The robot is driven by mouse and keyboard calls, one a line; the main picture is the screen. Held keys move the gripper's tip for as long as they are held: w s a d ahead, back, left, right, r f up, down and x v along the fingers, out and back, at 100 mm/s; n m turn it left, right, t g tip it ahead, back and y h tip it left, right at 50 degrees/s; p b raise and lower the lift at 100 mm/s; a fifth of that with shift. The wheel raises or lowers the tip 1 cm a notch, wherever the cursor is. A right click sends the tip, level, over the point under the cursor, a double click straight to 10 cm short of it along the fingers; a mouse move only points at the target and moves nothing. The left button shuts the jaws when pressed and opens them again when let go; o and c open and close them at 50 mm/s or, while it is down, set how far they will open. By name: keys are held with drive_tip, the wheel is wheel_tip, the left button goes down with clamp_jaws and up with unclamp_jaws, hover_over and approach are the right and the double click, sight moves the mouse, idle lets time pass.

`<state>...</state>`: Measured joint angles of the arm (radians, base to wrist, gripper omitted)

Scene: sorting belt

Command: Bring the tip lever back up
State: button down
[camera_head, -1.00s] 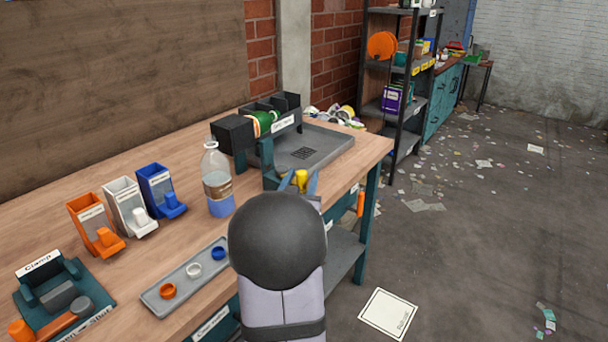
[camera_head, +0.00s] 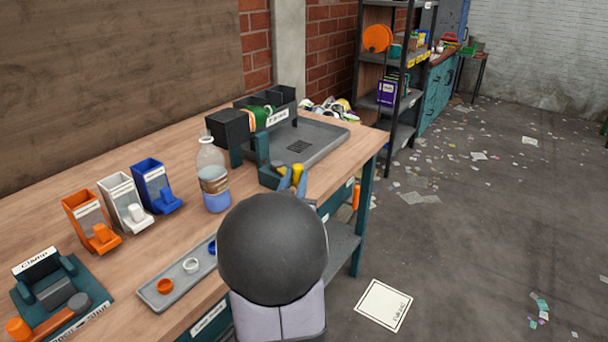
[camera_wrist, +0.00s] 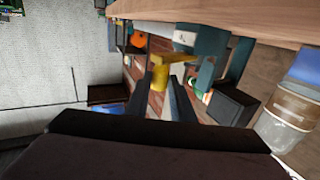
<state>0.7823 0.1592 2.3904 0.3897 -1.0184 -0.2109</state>
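The yellow tip lever (camera_head: 298,171) is at the front of a dark teal stand beside the grey tray, near the right end of the bench. In the wrist view the yellow lever (camera_wrist: 160,72) shows at the fingertips, with a wider top and a narrower stem. My gripper (camera_head: 292,181) reaches it from the near side, partly behind my own dark round wrist. In the wrist view my gripper (camera_wrist: 158,90) has its two fingers apart, one on each side of the stem. I cannot tell whether they touch it.
A clear bottle (camera_head: 214,180) with a blue base stands just left of the stand. A grey tray (camera_head: 328,143) and black bins (camera_head: 229,130) lie behind. A cap strip (camera_head: 176,285), coloured dispensers (camera_head: 122,203) and a clamp (camera_head: 50,290) are to the left.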

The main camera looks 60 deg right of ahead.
drive_tip(key=s+d+r+m+t+y+p, duration=0.2)
drive_tip(key=s+d+r+m+t+p, duration=0.2)
drive_tip(key=d+r+m+t, duration=0.15)
drive_tip(key=s+a+f+m+t+y+p, duration=0.2)
drive_tip(key=s+f+m+y+p, duration=0.1)
drive_tip(key=s+f+m+y, duration=0.2)
drive_tip(key=shift+s+a+f+m+p, duration=0.2)
drive_tip(key=shift+s+m+p, duration=0.2)
drive_tip(key=shift+s, duration=0.5)
drive_tip(key=shift+w+d, duration=0.1)
drive_tip(key=x, duration=1)
drive_tip(key=shift+w+a+r+p, duration=0.1)
drive_tip(key=shift+a+p, duration=0.15)
drive_tip(key=shift+p, duration=0.1)
drive_tip(key=a, duration=0.2)
drive_tip(key=shift+w+a, duration=0.1)
drive_tip(key=shift+a, duration=0.25)
drive_tip(key=shift+w+a, duration=0.1)
drive_tip(key=shift+a, duration=0.45)
